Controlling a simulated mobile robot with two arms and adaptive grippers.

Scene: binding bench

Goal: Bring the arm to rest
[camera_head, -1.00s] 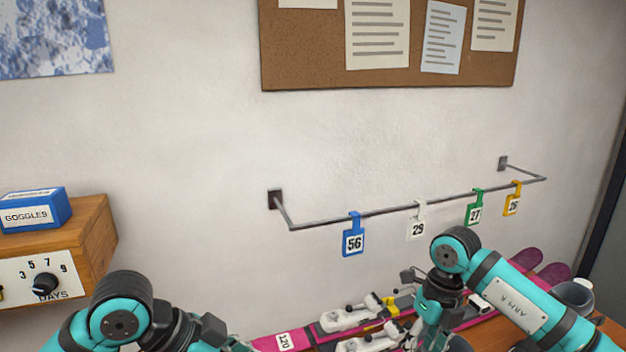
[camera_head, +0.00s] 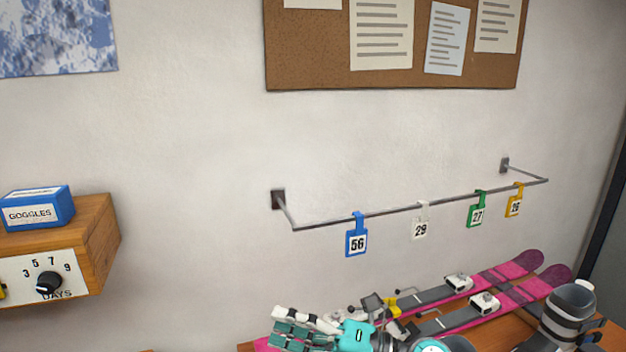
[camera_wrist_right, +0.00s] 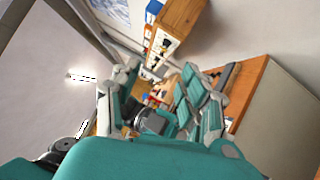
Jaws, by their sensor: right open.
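My right gripper (camera_head: 279,325) is low in the head view, in front of the pink skis, with its fingers pointing left. It is open, and I see nothing held in it. In the right wrist view the same gripper (camera_wrist_right: 163,88) has its two teal and grey fingers spread apart, with a cluttered bench area visible between them. My left arm and left gripper are not in the head view.
Pink skis (camera_head: 505,272) lie on the wooden bench (camera_head: 508,332), beside a grey boot (camera_head: 570,305). A wall rail (camera_head: 390,210) carries tags, including blue 56 (camera_head: 357,244). A wooden box (camera_head: 97,235) with a dial stands left, under a blue goggles box (camera_head: 38,212).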

